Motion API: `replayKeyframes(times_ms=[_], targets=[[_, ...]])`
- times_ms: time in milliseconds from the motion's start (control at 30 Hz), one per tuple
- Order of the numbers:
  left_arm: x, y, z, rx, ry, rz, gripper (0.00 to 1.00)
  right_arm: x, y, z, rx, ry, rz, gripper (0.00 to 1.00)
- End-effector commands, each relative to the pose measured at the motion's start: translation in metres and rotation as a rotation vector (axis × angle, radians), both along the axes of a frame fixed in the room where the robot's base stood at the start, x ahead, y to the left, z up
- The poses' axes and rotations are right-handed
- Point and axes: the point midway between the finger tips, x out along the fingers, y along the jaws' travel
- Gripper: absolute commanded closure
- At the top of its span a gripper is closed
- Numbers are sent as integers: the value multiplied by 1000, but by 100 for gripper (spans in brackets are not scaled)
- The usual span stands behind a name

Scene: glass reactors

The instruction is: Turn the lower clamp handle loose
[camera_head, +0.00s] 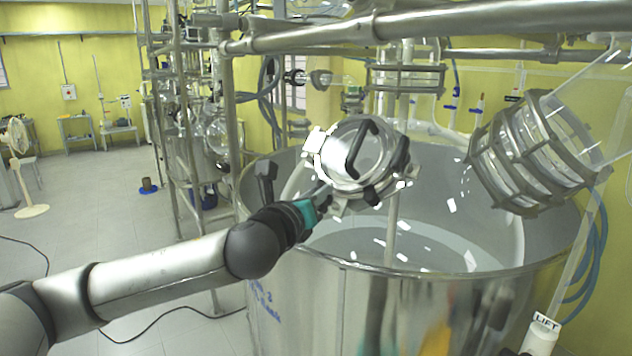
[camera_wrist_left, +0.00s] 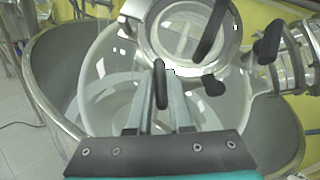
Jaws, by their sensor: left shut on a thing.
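The lower clamp handle (camera_wrist_left: 160,88) is a slim black lever at the lower rim of the round glass lid. In the left wrist view my left gripper (camera_wrist_left: 163,80) has its two grey fingers closed about it. In the head view my left gripper (camera_head: 326,193) reaches the lower left of the lid flange (camera_head: 340,182), and the held handle is hidden there. A second black handle (camera_wrist_left: 213,85) sticks out to the right of the fingers, and a third (camera_wrist_left: 267,42) is at the lid's right side. My right gripper is not in view.
The lid (camera_head: 345,160) carries a black grip bar (camera_head: 362,148). It sits over a large open steel vessel (camera_head: 430,272). A caged glass part (camera_head: 535,150) is close at the right. Metal pipes (camera_head: 400,27) cross above. Open floor is at the left.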

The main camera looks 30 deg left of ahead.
Motion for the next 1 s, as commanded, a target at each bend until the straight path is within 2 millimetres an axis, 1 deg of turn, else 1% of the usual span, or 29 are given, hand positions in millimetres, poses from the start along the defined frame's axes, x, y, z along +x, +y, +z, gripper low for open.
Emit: replayKeyframes(times_ms=[33,200,1000], targets=[[1,-2,4,-41,1,26,100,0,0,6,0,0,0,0],[1,-3,3,-165,16,131,100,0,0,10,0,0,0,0],[2,-3,4,-716,89,602,100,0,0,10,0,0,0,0]])
